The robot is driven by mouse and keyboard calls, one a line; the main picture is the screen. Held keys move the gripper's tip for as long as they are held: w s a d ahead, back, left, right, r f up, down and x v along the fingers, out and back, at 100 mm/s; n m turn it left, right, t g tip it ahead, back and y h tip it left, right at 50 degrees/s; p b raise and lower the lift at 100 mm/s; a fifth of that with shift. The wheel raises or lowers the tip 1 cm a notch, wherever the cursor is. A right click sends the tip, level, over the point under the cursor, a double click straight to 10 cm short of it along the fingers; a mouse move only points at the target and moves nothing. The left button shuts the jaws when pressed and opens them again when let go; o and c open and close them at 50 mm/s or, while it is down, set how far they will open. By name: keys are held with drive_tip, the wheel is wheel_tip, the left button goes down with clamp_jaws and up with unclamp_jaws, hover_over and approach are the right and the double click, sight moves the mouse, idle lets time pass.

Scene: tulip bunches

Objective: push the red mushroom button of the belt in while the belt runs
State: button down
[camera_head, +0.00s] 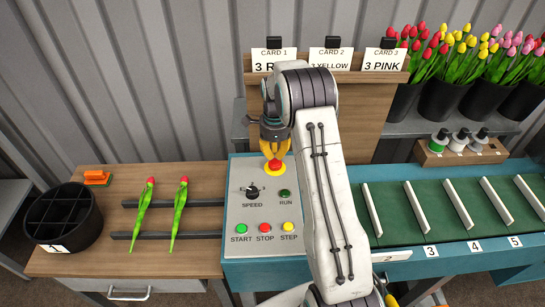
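The red mushroom button (275,165) sits on a yellow disc at the top of the grey control panel (236,215). My gripper (274,155) points down right over the button, with its yellow-orange fingers just behind or above it. I cannot tell whether the fingers touch the button, whether they are open or shut, or whether the button is pressed in. The green belt (403,205) with white slats lies to the right of my arm, which hides its left end. The RUN lamp (284,194) looks dark green.
The panel also has a SPEED knob (252,191) and green START (241,227), red STOP (265,227) and yellow STEP (288,226) buttons. Two red tulips (143,208) lie on dark rails at left, near a black divided bin (62,217). A card board (340,105) stands behind.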

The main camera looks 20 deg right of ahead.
sight(275, 164)
wheel_tip(275, 164, up, 10)
drive_tip(key=b, duration=0.1)
drive_tip(key=shift+f, duration=0.2)
drive_tip(key=shift+d, duration=0.1)
idle(0.6)
